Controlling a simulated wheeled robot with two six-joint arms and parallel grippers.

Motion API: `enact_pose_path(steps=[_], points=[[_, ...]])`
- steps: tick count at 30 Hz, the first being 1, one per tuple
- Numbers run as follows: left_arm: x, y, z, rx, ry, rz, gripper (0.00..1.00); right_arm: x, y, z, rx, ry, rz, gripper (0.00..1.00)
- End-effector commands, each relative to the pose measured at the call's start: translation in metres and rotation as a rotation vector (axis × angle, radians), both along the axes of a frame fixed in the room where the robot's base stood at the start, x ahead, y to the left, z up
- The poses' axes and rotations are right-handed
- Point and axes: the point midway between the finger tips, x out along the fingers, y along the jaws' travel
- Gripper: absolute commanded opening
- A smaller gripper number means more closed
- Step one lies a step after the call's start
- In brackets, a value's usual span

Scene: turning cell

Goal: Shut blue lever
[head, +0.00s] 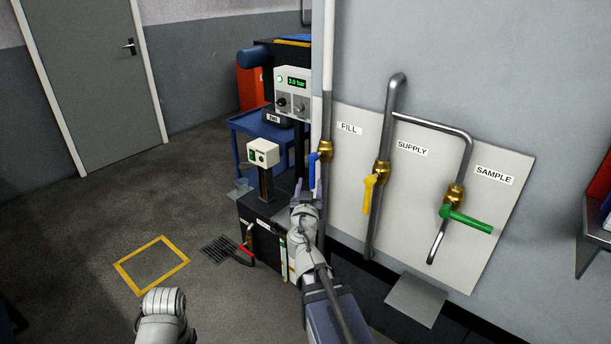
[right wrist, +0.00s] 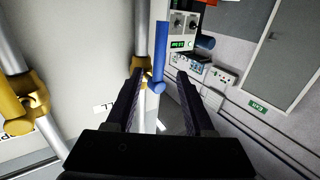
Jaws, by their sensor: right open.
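The blue lever (head: 312,172) hangs downward from the brass valve (head: 325,151) on the pipe under the FILL label, roughly along the pipe. My right gripper (head: 309,188) is open at the lever's lower part, with a finger on either side in the picture. In the right wrist view, the blue lever (right wrist: 161,57) stands between and beyond the open fingers (right wrist: 160,74), beside the brass valve (right wrist: 144,68). No grip on it shows. I cannot tell whether a finger touches it. My left gripper is out of view.
A yellow lever (head: 369,194) on the SUPPLY pipe hangs to the right, and a green lever (head: 466,219) on the SAMPLE pipe points sideways. A black machine with a control box (head: 263,153) stands close at left. The floor further left is open.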

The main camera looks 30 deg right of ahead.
Motion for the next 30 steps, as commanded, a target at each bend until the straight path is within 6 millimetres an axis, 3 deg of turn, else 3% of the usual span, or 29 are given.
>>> enact_pose_path(steps=[16, 26, 30], points=[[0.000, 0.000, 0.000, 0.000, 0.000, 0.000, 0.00, 0.059, -0.038, 0.000, 0.000, 0.001, -0.002, 0.53], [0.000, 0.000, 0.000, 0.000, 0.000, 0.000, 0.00, 0.063, -0.042, 0.000, 0.000, 0.002, -0.001, 0.53], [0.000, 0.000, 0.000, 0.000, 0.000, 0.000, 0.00, 0.063, -0.042, 0.000, 0.000, 0.002, -0.001, 0.40]])
